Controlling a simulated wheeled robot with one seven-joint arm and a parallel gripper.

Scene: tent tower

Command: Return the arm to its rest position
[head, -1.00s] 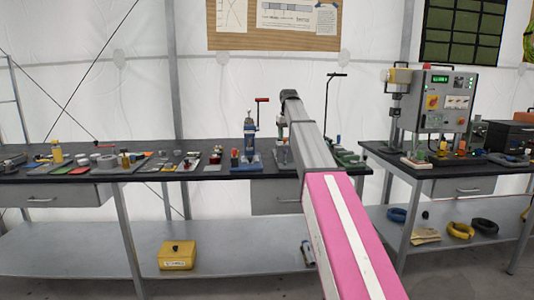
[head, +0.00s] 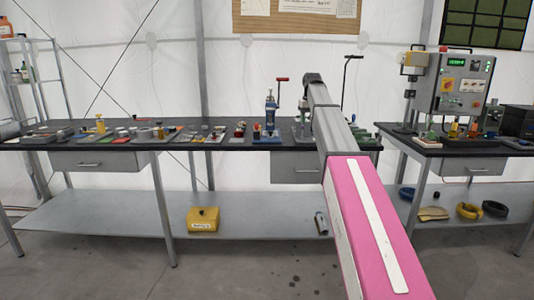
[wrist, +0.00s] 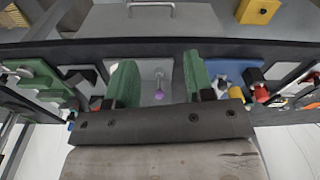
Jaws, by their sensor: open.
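My arm (head: 368,215), with a pink section and a grey section, reaches forward from the lower right of the head view towards the long dark bench (head: 225,143). Its far end overlaps the bench's back part, and my gripper's fingers cannot be made out there. In the wrist view my gripper (wrist: 156,78) shows two green fingers standing well apart, so it is open. Nothing is held between them. A small purple-tipped part (wrist: 159,94) shows in the gap, beyond the fingers; I cannot tell how far off it is.
A blue device with a red handle (head: 271,115) stands on the bench left of my arm. Several small parts lie further left. A control box (head: 463,82) stands on the right bench. A yellow box (head: 203,219) sits on the lower shelf. The floor in front is clear.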

